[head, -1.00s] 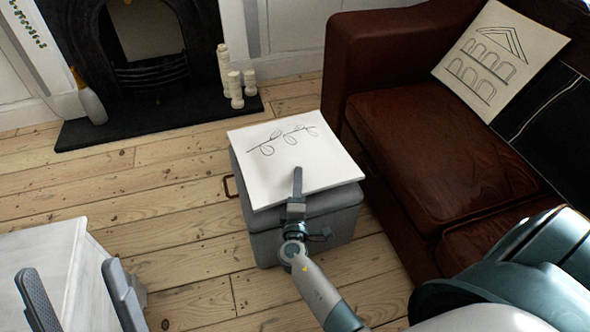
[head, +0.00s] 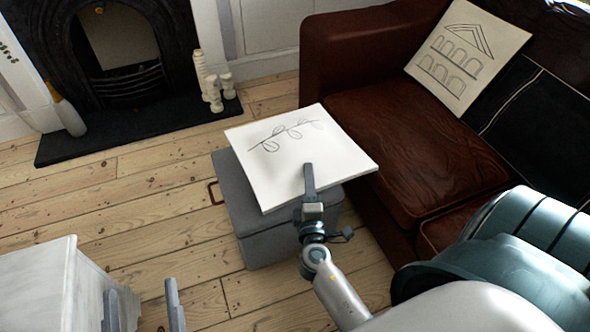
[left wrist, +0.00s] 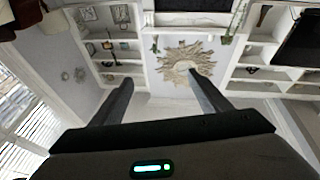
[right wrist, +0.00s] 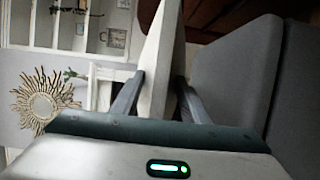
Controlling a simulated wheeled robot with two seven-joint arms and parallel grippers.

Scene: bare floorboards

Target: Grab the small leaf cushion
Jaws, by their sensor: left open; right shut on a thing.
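The small leaf cushion (head: 272,172) is white and square with a dark leaf-sprig drawing. In the head view it lies over the grey ottoman (head: 237,197), overhanging its right side. My right gripper (head: 309,170) is at the cushion's near edge, one finger on top. In the right wrist view the cushion (right wrist: 162,50) shows edge-on, clamped between both fingers, and a gap shows between it and the grey ottoman (right wrist: 235,70). My left gripper (head: 141,288) is open and empty at the lower left, with both fingers apart in the left wrist view (left wrist: 160,78).
A brown leather sofa (head: 410,150) stands at the right, with a building-print cushion (head: 466,55) and a black cushion (head: 545,120). A white cabinet (head: 40,280) is at the lower left. White candles (head: 212,88) stand by the fireplace (head: 120,55). Floorboards left of the ottoman are clear.

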